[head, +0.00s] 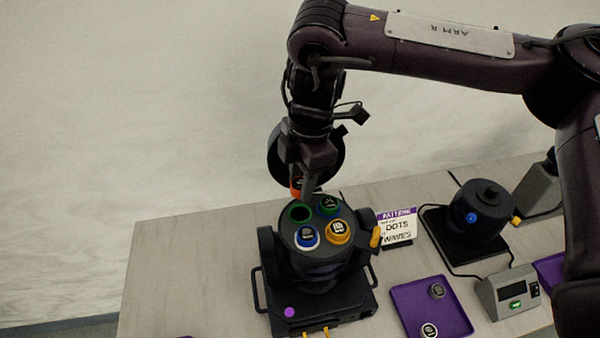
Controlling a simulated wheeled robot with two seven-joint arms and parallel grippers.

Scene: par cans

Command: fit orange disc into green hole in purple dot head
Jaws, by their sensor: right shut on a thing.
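The purple dot head (318,268) is a dark par can head on a black base with a purple dot (289,311) on its front. The green hole (299,212) at the upper left of the face looks empty. My right gripper (305,186) is shut on the orange disc (296,187), just above and behind the green hole. The gripper hides most of the disc. My left gripper is out of view.
A second dark head (478,220) and a grey box with a green light (508,293) are at the right. The table's left end is clear.

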